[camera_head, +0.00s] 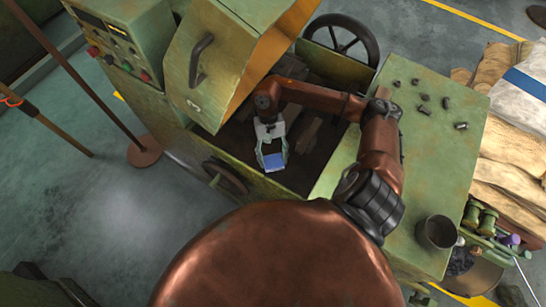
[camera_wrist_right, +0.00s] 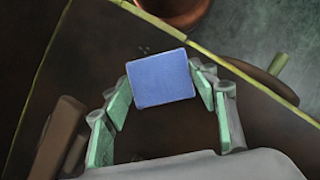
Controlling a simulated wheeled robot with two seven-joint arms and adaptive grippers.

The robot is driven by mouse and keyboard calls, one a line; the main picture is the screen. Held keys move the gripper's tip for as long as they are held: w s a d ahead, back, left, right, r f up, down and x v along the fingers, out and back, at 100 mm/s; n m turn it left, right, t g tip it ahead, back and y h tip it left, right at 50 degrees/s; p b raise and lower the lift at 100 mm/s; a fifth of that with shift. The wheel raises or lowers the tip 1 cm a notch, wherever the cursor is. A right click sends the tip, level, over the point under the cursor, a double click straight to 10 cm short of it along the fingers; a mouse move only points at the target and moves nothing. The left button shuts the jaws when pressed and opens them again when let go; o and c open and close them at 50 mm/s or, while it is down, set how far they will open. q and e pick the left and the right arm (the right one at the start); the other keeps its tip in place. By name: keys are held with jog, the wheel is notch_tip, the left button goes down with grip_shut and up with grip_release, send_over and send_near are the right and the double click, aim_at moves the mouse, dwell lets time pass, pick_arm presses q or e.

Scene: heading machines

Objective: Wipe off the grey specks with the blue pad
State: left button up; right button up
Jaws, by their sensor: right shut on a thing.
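The blue pad (camera_head: 273,162) is held in my right gripper (camera_head: 272,157), over the dark open bay of the green machine (camera_head: 190,75). In the right wrist view the pad (camera_wrist_right: 162,80) sits between the two green-lined fingers of my right gripper (camera_wrist_right: 164,84), which are shut on its sides. Under it is a dark brown surface (camera_wrist_right: 85,50). A few tiny faint specks (camera_wrist_right: 146,50) show just beyond the pad's far edge. Whether the pad touches the surface I cannot tell. My left gripper is not in view.
A raised green cover (camera_head: 225,50) with a handle stands behind the bay. The green top at right carries several dark small parts (camera_head: 424,108) and a dark cup (camera_head: 435,232). A handwheel (camera_head: 225,177) sits on the front. Sacks (camera_head: 510,140) lie at far right.

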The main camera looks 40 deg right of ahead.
aim_at(283, 166)
jog(key=shift+s+d+r, duration=0.1)
jog(key=shift+s+d, duration=0.2)
jog(key=shift+s, duration=0.65)
jog(key=shift+s+d+r, duration=0.1)
jog(key=shift+s+d, duration=0.15)
jog(key=shift+s, duration=0.65)
jog(key=shift+s+f, duration=0.1)
jog(key=shift+f, duration=0.05)
jog(key=shift+f+b, duration=0.15)
jog(key=shift+b, duration=0.3)
jog(key=w+b, duration=0.2)
jog(key=w+a+b, duration=0.1)
jog(key=shift+w+f, duration=0.2)
jog(key=shift+f, duration=0.05)
jog(key=shift+w, duration=0.25)
jog(key=shift+c, duration=0.8)
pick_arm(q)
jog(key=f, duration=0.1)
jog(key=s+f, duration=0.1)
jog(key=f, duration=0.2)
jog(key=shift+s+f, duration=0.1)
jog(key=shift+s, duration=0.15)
pick_arm(e)
jog(key=shift+r, duration=0.1)
jog(key=shift+c, duration=0.2)
jog(key=shift+r, duration=0.1)
